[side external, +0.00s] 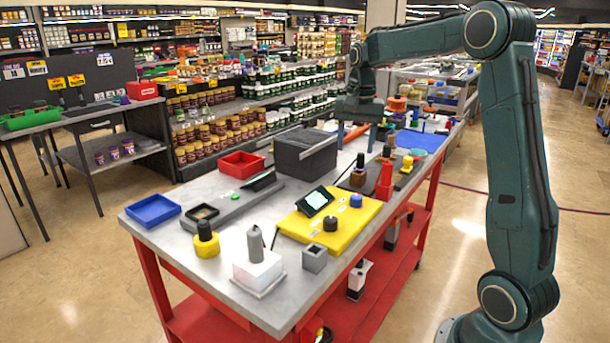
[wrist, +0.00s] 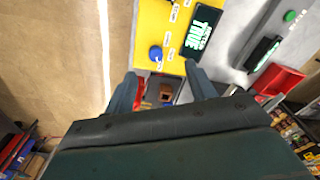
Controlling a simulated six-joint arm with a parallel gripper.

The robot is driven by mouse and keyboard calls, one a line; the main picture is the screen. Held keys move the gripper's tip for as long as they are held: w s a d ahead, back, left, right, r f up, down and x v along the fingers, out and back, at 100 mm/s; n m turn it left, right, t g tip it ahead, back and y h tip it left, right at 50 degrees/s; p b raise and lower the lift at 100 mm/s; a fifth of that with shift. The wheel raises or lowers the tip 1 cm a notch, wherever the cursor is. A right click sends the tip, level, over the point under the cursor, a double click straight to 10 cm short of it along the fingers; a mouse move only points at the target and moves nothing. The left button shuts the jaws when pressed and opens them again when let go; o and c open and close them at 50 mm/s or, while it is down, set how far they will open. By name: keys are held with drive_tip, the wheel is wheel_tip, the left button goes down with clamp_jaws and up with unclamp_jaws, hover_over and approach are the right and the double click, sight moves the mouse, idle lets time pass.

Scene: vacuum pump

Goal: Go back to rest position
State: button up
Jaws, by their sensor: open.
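My gripper (side external: 354,136) is open and empty above the far half of the table (side external: 214,190). In the wrist view its two fingers (wrist: 163,84) stand apart with nothing between them. The yellow board (side external: 310,237) lies on the table nearer the camera, with a small screen (side external: 315,201), a blue knob (side external: 356,200) and a black knob (side external: 330,223) on it. The wrist view also shows the yellow board (wrist: 150,27), its blue knob (wrist: 156,52) and the lit screen (wrist: 203,30).
A dark grey box (side external: 305,155), a red tray (side external: 241,164) and a blue tray (side external: 153,210) stand on the table. A white block with a grey cylinder (side external: 256,263) and a yellow-based black knob (side external: 206,240) are at the near end. Several coloured parts crowd the far end.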

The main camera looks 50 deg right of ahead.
drive_tip(key=s+a+r+n+t, duration=0.1)
drive_tip(key=s+a+r+n, duration=0.15)
drive_tip(key=s+a, duration=0.4)
drive_tip(key=s+a+r+n+t, duration=0.1)
drive_tip(key=s+a+r+n, duration=0.2)
drive_tip(key=a, duration=0.6)
drive_tip(key=s+a+f+n+t, duration=0.1)
drive_tip(key=s+a+f+n, duration=0.1)
drive_tip(key=s, duration=0.4)
drive_tip(key=s+a+f+n+t, duration=0.2)
drive_tip(key=s+a+f+n, duration=0.1)
drive_tip(key=s+a+n, duration=0.2)
drive_tip(key=shift+s+a+f, duration=0.15)
drive_tip(key=shift+s+a, duration=0.1)
drive_tip(key=shift+s, duration=0.25)
